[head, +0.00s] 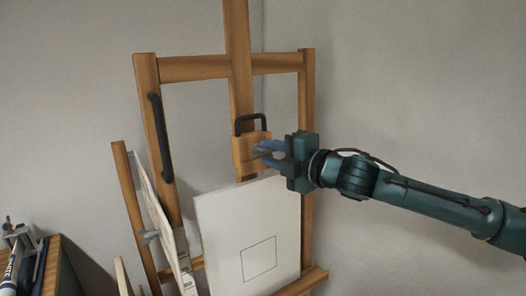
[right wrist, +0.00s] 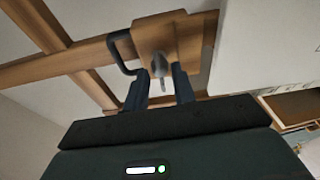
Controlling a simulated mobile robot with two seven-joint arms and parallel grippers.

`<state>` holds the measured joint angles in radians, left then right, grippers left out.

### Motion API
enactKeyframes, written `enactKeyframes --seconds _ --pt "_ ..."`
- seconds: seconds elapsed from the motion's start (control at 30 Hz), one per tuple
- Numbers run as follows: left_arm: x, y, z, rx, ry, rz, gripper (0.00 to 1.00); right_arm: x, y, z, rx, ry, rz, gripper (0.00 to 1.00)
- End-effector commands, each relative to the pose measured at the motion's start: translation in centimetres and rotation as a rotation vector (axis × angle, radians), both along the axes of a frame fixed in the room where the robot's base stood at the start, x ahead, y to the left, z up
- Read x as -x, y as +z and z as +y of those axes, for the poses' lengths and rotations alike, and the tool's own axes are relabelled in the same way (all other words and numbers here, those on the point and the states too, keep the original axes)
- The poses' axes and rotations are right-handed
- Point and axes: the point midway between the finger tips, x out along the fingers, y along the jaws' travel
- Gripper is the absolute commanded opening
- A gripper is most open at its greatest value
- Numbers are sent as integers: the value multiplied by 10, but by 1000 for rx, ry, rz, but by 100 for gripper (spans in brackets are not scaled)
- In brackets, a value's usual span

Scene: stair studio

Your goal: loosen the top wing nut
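The top wing nut (right wrist: 159,66) is a small grey metal piece on the face of the wooden sliding block (head: 246,151) of the easel. In the right wrist view it sits between the two fingers of my right gripper (right wrist: 162,84), with a visible gap on each side. My right gripper (head: 264,154) is open, its blue fingers reaching to the front of the block in the head view, where they largely hide the nut. My left gripper is in neither view.
A black handle (head: 250,122) tops the block. A white canvas (head: 250,235) stands just below. Another black handle (head: 160,138) is on the easel's left post. A side table (head: 45,268) with tubes is at lower left.

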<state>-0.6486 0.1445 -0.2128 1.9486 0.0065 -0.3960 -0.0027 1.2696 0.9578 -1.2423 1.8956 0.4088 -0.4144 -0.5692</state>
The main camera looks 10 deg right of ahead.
Motion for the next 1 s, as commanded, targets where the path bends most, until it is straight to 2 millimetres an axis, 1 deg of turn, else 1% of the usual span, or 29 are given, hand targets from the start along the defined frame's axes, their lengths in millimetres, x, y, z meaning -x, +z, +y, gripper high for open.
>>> enactKeyframes --seconds 0.23,0.33,0.8,1.0 --pt "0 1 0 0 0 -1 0 0 0 0 -2 1 1 29" --pt "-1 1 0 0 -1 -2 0 4 0 -1 -3 1 1 29" --pt "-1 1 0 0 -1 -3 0 48 4 -18 -3 0 2 29" --pt "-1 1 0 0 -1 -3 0 57 5 -20 -3 1 2 29"
